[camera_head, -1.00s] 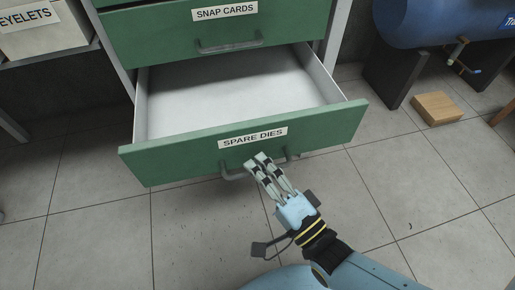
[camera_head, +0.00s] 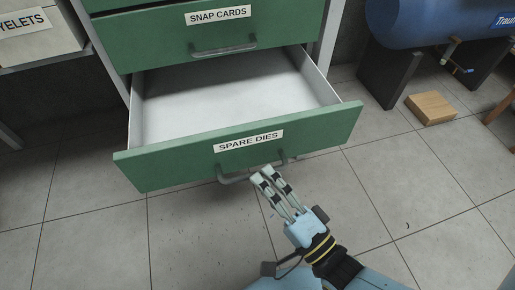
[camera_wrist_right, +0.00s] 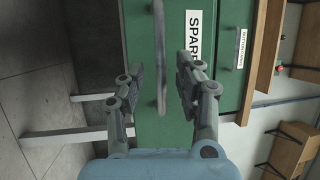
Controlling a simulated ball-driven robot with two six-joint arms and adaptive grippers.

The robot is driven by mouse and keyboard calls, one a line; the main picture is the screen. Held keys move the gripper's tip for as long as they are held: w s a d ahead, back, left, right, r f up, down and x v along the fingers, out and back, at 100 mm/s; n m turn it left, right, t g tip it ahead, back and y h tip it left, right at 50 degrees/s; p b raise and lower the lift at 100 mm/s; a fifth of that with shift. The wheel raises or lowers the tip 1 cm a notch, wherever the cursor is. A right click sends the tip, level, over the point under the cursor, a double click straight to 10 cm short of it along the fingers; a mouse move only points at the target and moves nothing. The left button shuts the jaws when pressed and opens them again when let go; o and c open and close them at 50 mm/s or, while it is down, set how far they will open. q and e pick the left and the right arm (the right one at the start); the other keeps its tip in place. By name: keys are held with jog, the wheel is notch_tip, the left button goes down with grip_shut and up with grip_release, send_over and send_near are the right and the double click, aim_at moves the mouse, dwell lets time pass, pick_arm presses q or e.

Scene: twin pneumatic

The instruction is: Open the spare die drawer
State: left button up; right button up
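The green spare die drawer (camera_head: 180,162), labelled SPARE DIES, is pulled well out of its cabinet, and its pale inside (camera_head: 225,88) shows empty. Its grey bar handle (camera_head: 235,179) is on the front below the label. My right gripper (camera_head: 269,174) is just in front of the handle. In the right wrist view the fingers of my right gripper (camera_wrist_right: 160,85) are spread, with the handle (camera_wrist_right: 160,50) ahead between them and no finger visibly closed on it. My left gripper is out of view.
The shut SNAP CARDS drawer (camera_head: 150,45) is above. A box (camera_head: 38,38) labelled EYELETS stands on a shelf at the left. A blue tank (camera_head: 430,22) on dark supports and a wooden block (camera_head: 431,108) are at the right. The tiled floor in front is mostly clear.

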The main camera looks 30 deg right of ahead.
jog(key=v, duration=0.9)
